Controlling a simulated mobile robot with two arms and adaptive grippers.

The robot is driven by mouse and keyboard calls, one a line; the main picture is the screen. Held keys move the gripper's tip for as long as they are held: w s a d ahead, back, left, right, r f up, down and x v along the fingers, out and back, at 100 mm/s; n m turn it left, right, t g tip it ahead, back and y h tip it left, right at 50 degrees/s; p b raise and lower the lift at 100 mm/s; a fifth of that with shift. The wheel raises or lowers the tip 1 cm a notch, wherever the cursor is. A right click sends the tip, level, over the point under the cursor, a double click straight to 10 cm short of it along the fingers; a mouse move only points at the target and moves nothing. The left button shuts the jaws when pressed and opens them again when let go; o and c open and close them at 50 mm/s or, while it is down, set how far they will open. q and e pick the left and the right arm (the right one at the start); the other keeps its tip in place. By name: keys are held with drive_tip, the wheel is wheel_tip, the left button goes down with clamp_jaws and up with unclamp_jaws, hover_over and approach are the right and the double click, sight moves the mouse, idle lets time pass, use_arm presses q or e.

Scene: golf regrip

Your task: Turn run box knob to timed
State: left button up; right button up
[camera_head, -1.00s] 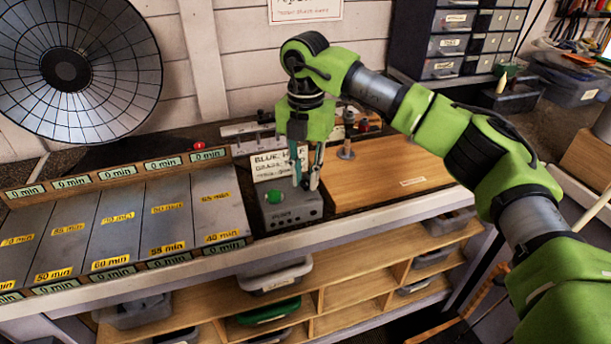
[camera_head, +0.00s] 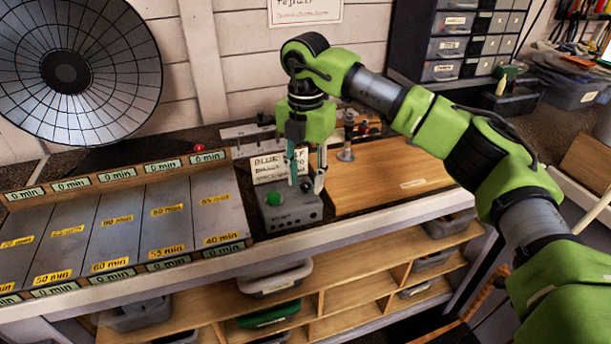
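The run box (camera_head: 292,216) is a small grey box on the bench with a green button (camera_head: 275,199) on its top left. A small dark knob (camera_head: 306,186) shows on its top right. My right gripper (camera_head: 305,187) points down over the box, one finger on each side of the knob. The fingers are apart, with gaps to the knob, so the gripper looks open. The knob's setting is too small to read. My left gripper is not in view.
A handwritten card (camera_head: 270,166) stands behind the box. A wooden board (camera_head: 390,175) lies to its right, with a metal post (camera_head: 346,150) at its corner. Lanes with minute labels (camera_head: 105,225) fill the left.

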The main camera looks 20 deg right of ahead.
sight(306, 184)
wheel_tip(306, 184, up, 12)
idle(0.6)
drive_tip(key=shift+s+f, duration=0.1)
drive_tip(key=shift+f, duration=0.05)
